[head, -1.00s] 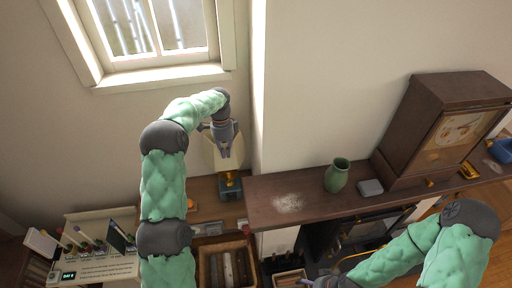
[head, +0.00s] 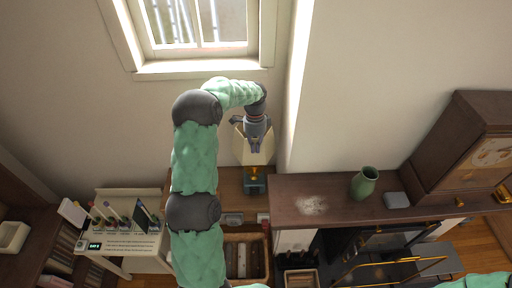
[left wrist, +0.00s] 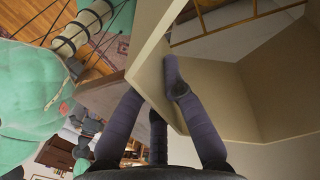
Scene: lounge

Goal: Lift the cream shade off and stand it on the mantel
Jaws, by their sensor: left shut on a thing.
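The cream shade (head: 241,148) is at the lamp, above its brass stem and dark teal base (head: 254,187). My left gripper (head: 256,147) points down at the shade and is shut on its wall. In the left wrist view the fingers (left wrist: 172,115) straddle a panel of the shade (left wrist: 245,105), which looks angular and open inside. I cannot tell whether the shade is clear of the lamp. The brown mantel (head: 337,203) lies to the right of the lamp, with a pale speckled patch near its left end. My right gripper is out of view.
On the mantel stand a green vase (head: 364,183), a grey box (head: 396,200) and a big brown clock-like case (head: 460,150). The mantel's left end is free of objects. A wall corner (head: 290,110) juts out between lamp and mantel. A crate (head: 243,259) stands below.

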